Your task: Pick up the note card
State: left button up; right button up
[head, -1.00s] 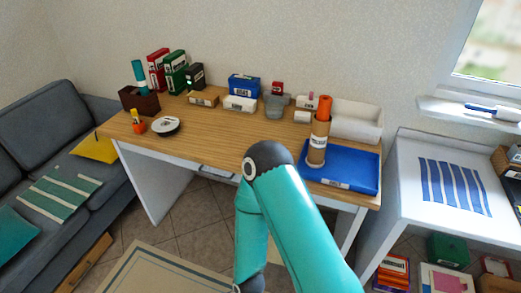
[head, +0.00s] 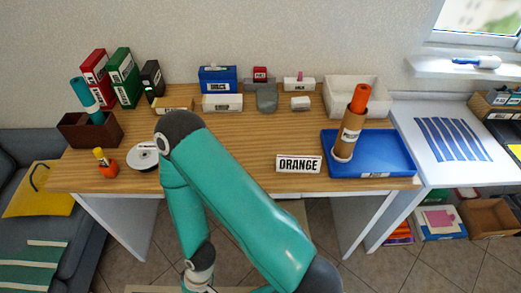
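A white card lettered ORANGE (head: 298,164) stands at the front edge of the wooden desk (head: 235,150), right of centre and left of the blue tray (head: 340,171). It is the only clear card here; I cannot tell for sure that it is the note card. One of my teal arms comes in from the lower right, bends above the desk's front and runs down to the bottom edge. Its wrist shows there, but its gripper does not. My other arm and gripper are not in view.
An orange-capped brown tube (head: 352,128) stands on the tray. Red (head: 95,80) and green (head: 124,78) binders, small boxes and a white bin (head: 355,95) line the back. The desk's middle is clear.

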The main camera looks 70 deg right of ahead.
aim_at(285, 163)
jog(key=u, duration=0.65)
jog(key=i, duration=0.25)
jog(key=z, duration=2.25)
jog(key=k, duration=0.85)
jog(key=z, duration=0.2)
jog(key=i, duration=0.95)
jog(key=u, duration=0.05)
